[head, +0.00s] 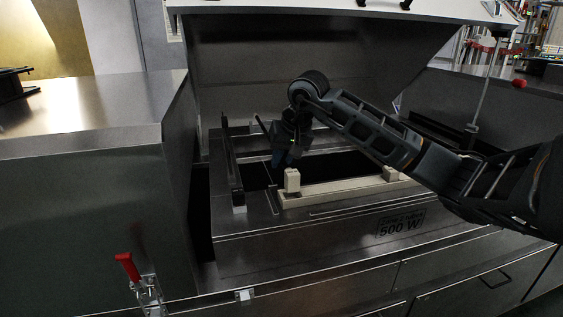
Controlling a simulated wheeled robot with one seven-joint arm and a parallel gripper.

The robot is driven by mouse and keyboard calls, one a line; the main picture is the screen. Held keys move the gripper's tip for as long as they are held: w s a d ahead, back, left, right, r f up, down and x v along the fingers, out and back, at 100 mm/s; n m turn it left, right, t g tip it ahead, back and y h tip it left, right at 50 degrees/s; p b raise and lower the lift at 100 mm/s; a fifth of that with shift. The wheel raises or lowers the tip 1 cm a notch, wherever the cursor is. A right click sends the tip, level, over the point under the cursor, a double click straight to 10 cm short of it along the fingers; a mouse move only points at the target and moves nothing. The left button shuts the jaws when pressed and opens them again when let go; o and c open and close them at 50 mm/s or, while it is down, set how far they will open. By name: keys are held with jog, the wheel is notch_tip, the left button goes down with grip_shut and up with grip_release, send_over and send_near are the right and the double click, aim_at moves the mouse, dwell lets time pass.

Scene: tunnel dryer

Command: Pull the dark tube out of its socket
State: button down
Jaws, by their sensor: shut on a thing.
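My gripper (281,160) points down beside the left pale socket block (292,181), over the dark opening of the steel housing. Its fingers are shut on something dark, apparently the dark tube. I cannot pick out the tube's outline against the black opening, and my gripper hides part of that area. A second pale block (391,174) stands at the right end of the cream base strip (335,192). I cannot tell whether the tube's ends sit in the blocks.
The raised steel hood (300,60) hangs above and behind my arm. A dark upright rail (233,175) stands close to the left of my gripper. A steel cabinet (90,190) fills the left side. A red-handled clamp (128,267) is low at front left.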

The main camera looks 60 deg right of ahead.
jog(key=shift+r, duration=2.2)
